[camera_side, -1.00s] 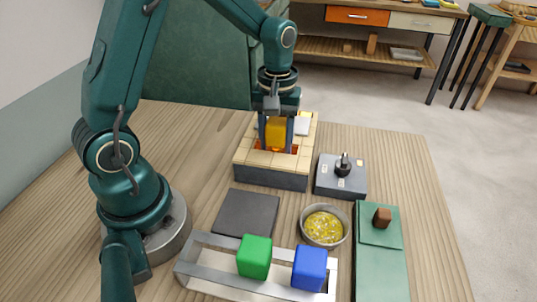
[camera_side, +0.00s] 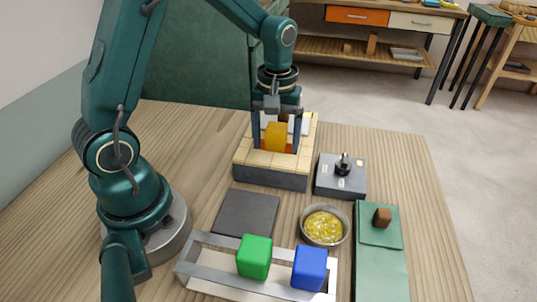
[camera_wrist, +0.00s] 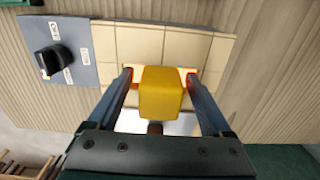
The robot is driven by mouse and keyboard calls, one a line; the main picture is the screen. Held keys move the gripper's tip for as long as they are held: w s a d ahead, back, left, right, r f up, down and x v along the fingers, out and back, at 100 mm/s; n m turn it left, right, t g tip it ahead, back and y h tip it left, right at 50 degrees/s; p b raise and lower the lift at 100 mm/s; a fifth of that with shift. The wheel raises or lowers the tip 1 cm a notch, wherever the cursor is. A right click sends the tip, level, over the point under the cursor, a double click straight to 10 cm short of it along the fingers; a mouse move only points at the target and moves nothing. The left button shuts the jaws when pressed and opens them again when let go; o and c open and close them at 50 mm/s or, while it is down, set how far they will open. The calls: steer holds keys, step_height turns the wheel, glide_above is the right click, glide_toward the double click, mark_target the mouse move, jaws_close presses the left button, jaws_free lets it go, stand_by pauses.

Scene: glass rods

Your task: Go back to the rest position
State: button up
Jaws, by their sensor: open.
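My gripper (camera_side: 276,146) is open over the tiled block (camera_side: 270,181), with one finger on each side of a yellow block (camera_side: 276,136). The yellow block stands in the glowing orange opening of the tiled block. In the wrist view the yellow block (camera_wrist: 161,93) sits between my open fingers (camera_wrist: 160,76), with a gap visible on both sides. The orange glow shows beside it. Its lower part is hidden in the opening.
A grey box with a black knob (camera_side: 342,174) stands right of the tiled block. Nearer are a dark square plate (camera_side: 246,213), a bowl of yellow bits (camera_side: 324,226), a tray (camera_side: 212,270) with green (camera_side: 254,257) and blue (camera_side: 309,268) blocks, and a green case (camera_side: 380,270) bearing a brown piece (camera_side: 382,217).

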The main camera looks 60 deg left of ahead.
mark_target(276, 127)
step_height(276, 127, up, 4)
steer(key=shift+r, duration=0.1)
steer(key=s+d+r+m+t, duration=0.2)
steer(key=s+d+r+m, duration=0.1)
steer(key=s, duration=0.3)
steer(key=s+d+r+m+t, duration=0.2)
steer(key=s+r+m+t, duration=0.1)
steer(key=s+m, duration=0.3)
steer(key=shift+d+r+t, duration=0.3)
steer(key=shift+d+r, duration=0.1)
